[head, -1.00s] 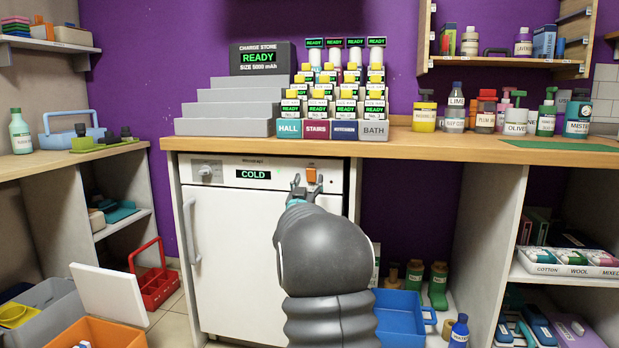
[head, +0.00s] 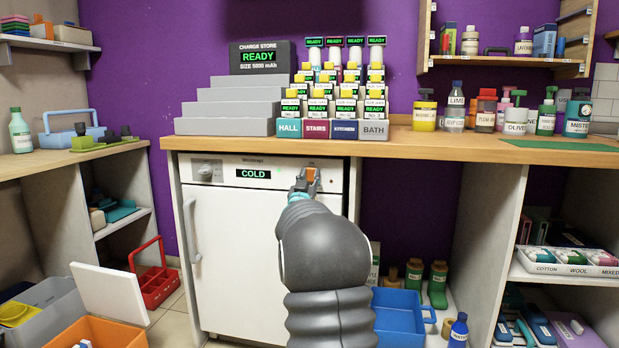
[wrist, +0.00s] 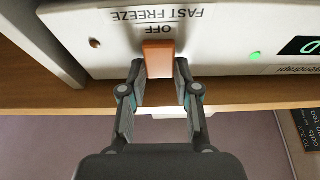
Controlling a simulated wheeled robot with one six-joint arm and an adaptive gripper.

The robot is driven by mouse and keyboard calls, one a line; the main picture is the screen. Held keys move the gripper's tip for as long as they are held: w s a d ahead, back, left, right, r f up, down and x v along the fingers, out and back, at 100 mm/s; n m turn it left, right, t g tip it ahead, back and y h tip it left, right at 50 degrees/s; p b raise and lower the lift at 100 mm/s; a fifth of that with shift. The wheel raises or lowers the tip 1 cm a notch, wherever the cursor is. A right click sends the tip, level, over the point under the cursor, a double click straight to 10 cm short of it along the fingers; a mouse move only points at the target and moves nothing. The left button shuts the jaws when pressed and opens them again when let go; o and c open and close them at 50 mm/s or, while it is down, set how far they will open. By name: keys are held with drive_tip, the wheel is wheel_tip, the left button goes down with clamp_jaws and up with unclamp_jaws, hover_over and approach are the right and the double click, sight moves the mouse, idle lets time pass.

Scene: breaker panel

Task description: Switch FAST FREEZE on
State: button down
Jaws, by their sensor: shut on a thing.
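The FAST FREEZE switch (wrist: 159,58) is an orange rocker on the white front panel of the freezer (head: 228,255). In the wrist view the panel is upside down, with FAST FREEZE and OFF printed beside the switch. My gripper (wrist: 160,80) has its two fingers on either side of the orange rocker, shut on it. In the head view my gripper (head: 306,182) is at the panel's right part, and the orange switch (head: 311,174) shows between the fingers. My arm hides part of the freezer door.
The freezer display (head: 253,174) reads COLD, with a dial (head: 206,171) to its left. A wooden counter (head: 400,149) overhangs just above the panel. A green light (wrist: 255,56) is lit on the panel. A blue crate (head: 400,318) stands on the floor at right.

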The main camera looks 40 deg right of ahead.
drive_tip(key=r+g+y+p, duration=0.1)
drive_tip(key=p, duration=0.3)
drive_tip(key=shift+r, duration=0.15)
drive_tip(key=g+y+p, duration=0.1)
drive_tip(key=p, duration=0.2)
drive_tip(key=y+p, duration=0.1)
drive_tip(key=p, duration=0.2)
drive_tip(key=shift+w+r+g, duration=0.1)
drive_tip(key=shift+r+g, duration=0.1)
drive_tip(key=shift+g, duration=0.2)
drive_tip(key=shift+d+p, duration=0.1)
drive_tip(key=shift+p, duration=0.45)
drive_tip(key=shift+f+y+p, duration=0.2)
drive_tip(key=shift+y+p, duration=0.1)
drive_tip(key=shift+p, duration=0.2)
drive_tip(key=shift+f, duration=0.15)
drive_tip(key=c, duration=0.8)
unclamp_jaws()
drive_tip(key=shift+c, duration=0.2)
